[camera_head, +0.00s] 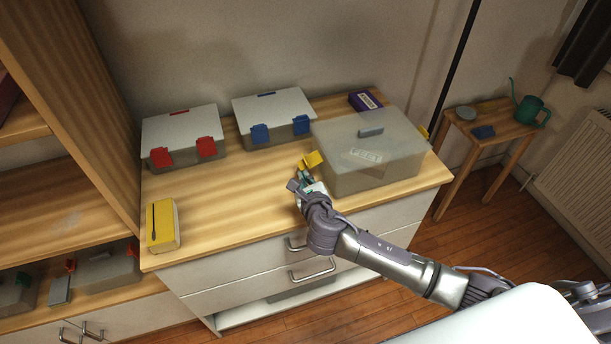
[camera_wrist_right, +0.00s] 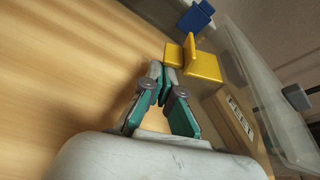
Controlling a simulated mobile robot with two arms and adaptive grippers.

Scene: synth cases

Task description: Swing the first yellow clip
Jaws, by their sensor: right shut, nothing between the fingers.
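A large grey translucent box (camera_head: 372,172) with a lid stands at the right of the wooden counter. One yellow clip (camera_head: 312,160) sticks out from its left side, near the top. It also shows in the right wrist view (camera_wrist_right: 203,66), with a flat part and a raised tab. Another yellow clip (camera_head: 424,132) shows partly at the box's right end. My right gripper (camera_head: 304,176) is just in front of the left clip, its green-padded fingers closed together and empty. In the wrist view the fingertips (camera_wrist_right: 162,70) are close to the clip; contact cannot be told. My left gripper is not in view.
Boxes with red clips (camera_head: 186,152) and blue clips (camera_head: 280,129) stand along the wall. A green watering can (camera_head: 531,111) stands on a side table. The counter's middle is clear.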

